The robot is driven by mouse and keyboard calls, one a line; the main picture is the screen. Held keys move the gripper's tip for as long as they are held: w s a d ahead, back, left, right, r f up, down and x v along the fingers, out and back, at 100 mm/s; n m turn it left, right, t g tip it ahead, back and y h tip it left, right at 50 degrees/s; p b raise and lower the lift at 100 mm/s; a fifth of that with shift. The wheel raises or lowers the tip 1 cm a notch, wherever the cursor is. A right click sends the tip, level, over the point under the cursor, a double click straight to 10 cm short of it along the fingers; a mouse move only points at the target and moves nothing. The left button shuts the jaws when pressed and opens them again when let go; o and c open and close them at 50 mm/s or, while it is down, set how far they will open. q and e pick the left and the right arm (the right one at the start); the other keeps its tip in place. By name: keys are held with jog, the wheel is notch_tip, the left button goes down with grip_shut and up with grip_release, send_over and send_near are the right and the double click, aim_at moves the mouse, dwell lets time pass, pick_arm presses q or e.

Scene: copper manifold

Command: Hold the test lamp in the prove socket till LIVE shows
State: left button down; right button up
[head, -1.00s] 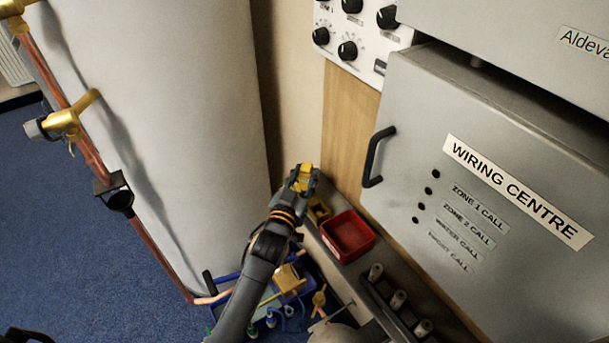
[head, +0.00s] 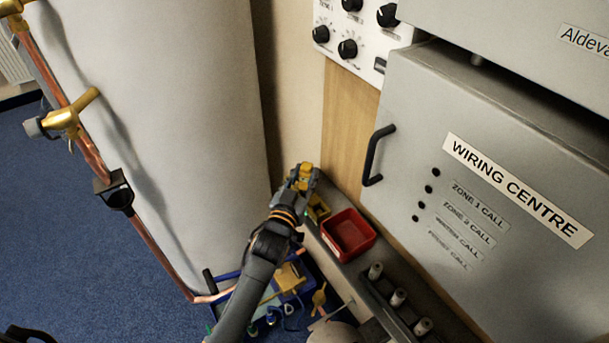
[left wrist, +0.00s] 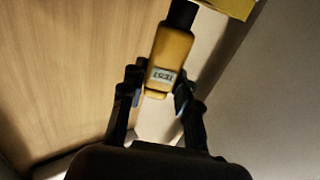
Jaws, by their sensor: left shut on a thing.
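My left gripper (head: 303,180) reaches up past the narrow shelf and is shut on the yellow test lamp (left wrist: 170,58). In the left wrist view the lamp sits between the fingers (left wrist: 158,98), with a small pale label facing me and its black end pointing up and away. That black end meets or overlaps a yellow block (left wrist: 232,6), cut off by the picture's top edge; I cannot tell if it is seated in it. No LIVE reading is legible.
A red tray (head: 348,235) sits on the shelf right of the gripper, with several pale cylinders (head: 398,298) nearer. The grey WIRING CENTRE cabinet (head: 480,210) stands right, the white cylinder (head: 170,130) left. A blue tray (head: 290,285) of parts lies below.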

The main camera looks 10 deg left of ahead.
pick_arm(q)
jog(key=shift+f+b, duration=0.65)
jog(key=shift+f, duration=0.3)
dwell(1.3)
jog(key=shift+r, duration=0.15)
jog(key=shift+r+p, duration=2.2)
jog(key=shift+p, duration=0.1)
jog(key=shift+f, duration=0.1)
